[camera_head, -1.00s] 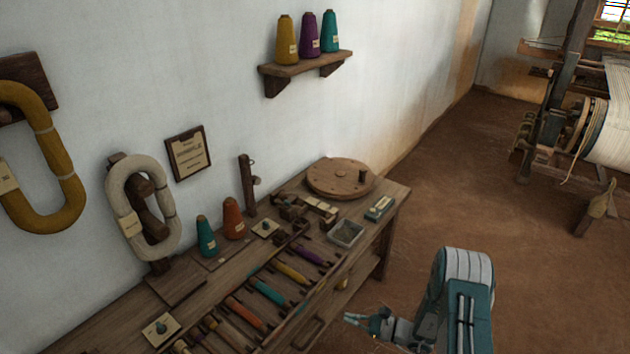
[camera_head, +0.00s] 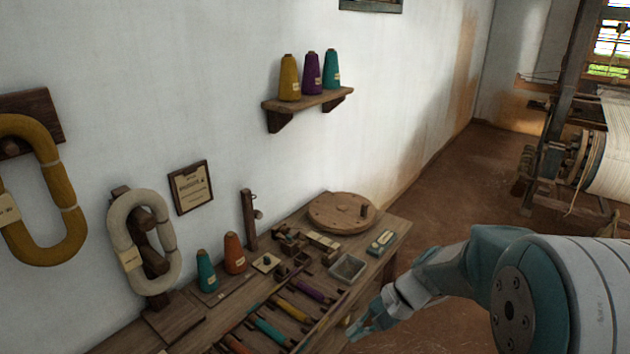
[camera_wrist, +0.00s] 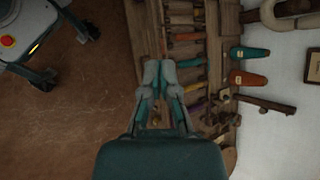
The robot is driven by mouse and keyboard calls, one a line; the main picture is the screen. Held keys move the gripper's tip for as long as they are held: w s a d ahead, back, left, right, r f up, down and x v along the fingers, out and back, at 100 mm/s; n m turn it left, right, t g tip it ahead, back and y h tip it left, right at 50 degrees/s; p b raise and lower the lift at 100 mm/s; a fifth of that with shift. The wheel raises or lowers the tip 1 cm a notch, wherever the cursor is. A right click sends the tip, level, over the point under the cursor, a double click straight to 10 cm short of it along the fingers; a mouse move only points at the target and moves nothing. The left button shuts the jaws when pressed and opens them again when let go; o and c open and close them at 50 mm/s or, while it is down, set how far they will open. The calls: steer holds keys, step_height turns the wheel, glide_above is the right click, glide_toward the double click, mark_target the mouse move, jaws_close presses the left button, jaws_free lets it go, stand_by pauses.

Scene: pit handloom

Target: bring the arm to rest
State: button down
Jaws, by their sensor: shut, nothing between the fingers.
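My gripper (camera_head: 362,328) is low in the head view, in front of the near edge of the wooden workbench (camera_head: 172,322). In the wrist view my gripper (camera_wrist: 160,68) points at the bench's edge, with the floor to its left. Its fingers are together and hold nothing. My arm comes in from the right side of the head view, large and bent, with a big round joint close to the camera. I cannot tell exactly how far the fingertips are from the bench.
The bench bears colored shuttles (camera_head: 270,331), a grey tray (camera_head: 347,268), a round wooden disc (camera_head: 341,212) and two cones (camera_head: 235,253). A wall shelf (camera_head: 308,101) holds three cones. A loom (camera_head: 585,150) stands at the far right. Brown floor (camera_head: 450,190) lies clear between.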

steer(key=s+d+r+n+t+h, duration=0.3)
steer(key=s+r+h, duration=0.1)
steer(key=s+r, duration=0.2)
steer(key=s+d+r+n+t+h, duration=0.3)
steer(key=s+r, duration=0.3)
steer(key=s, duration=0.3)
steer(key=shift+s+d+r+n+t+h, duration=0.15)
steer(key=shift+d+n+t+h, duration=0.3)
steer(key=shift+d+h, duration=0.35)
